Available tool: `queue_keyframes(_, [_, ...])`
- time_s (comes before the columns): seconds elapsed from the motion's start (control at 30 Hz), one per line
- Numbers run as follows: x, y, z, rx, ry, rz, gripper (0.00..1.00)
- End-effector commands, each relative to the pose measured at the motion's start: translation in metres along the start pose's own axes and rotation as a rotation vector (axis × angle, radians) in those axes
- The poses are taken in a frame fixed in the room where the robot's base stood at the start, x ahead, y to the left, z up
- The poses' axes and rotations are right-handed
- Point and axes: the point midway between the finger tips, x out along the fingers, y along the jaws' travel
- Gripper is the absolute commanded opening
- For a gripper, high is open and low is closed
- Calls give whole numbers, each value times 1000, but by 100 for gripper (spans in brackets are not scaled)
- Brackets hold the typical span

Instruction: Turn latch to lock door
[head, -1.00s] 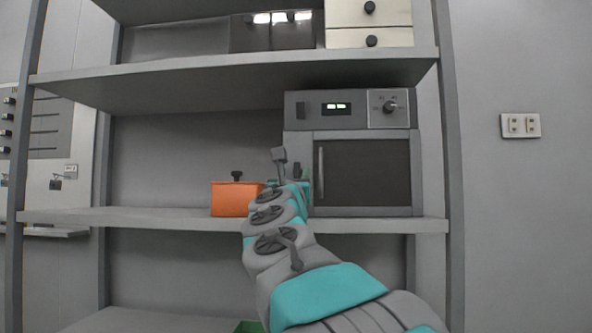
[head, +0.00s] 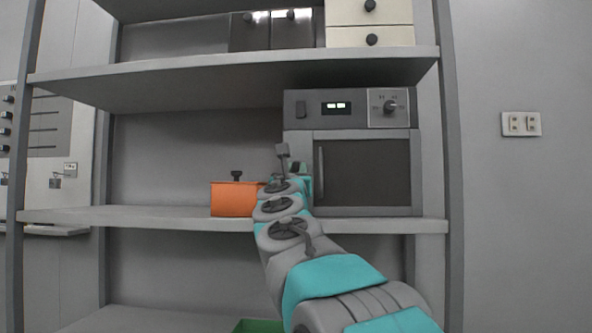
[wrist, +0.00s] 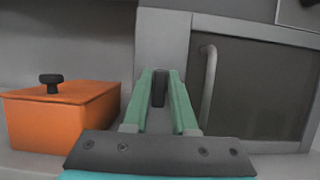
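The grey oven (head: 302,150) stands on the middle shelf, its dark door (head: 362,172) shut with an upright handle (head: 319,170) at the left. In the wrist view, a small dark latch-like piece (wrist: 159,88) stands upright on the oven's left frame, left of the handle (wrist: 208,90). My gripper (wrist: 164,76) is open in front of the oven, its two green fingers pointing at the frame with the dark piece between their tips. I cannot tell whether they touch it. In the head view, my gripper (head: 301,180) and arm hide this spot.
An orange pot (head: 233,200) with a dark lid knob sits just left of my gripper, also close in the wrist view (wrist: 60,120). Shelf boards lie above and below. The middle shelf (head: 150,216) is clear farther left.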

Motion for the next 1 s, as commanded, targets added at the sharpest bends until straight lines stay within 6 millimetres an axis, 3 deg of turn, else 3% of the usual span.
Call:
queue_keyframes(0.03, [0,0,0,0,0,0,18])
queue_keyframes(0.2, [0,0,0,0,0,0,0])
queue_keyframes(1.0, [2,-2,2,37,-1,-21,0])
